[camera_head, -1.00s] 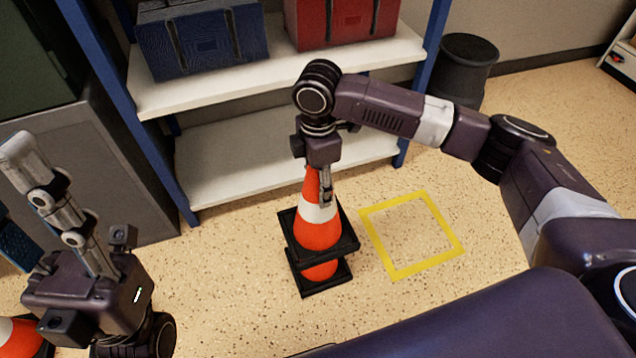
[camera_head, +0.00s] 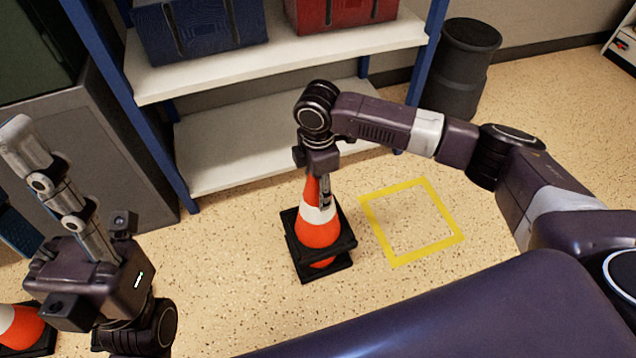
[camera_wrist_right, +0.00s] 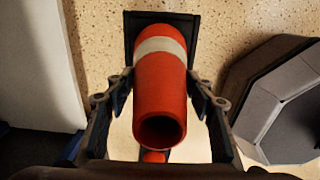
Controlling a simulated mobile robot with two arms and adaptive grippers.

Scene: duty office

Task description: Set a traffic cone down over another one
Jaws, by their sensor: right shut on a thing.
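An orange and white traffic cone (camera_head: 318,228) with a black square base is held upright in my right gripper (camera_head: 322,188). It sits over a second cone (camera_head: 322,264), of which only a strip of orange and the black base (camera_head: 325,275) show. The two bases look close together, with a small gap. In the right wrist view the held cone (camera_wrist_right: 160,85) stands between the two fingers, its open top facing the camera.
A yellow square outline (camera_head: 428,252) lies on the floor right of the cones. A shelf (camera_head: 240,160) with a blue case (camera_head: 205,35) and a red case (camera_head: 340,12) stands behind. A dark bin (camera_head: 465,70) is at back right. Another cone (camera_head: 18,325) is at lower left.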

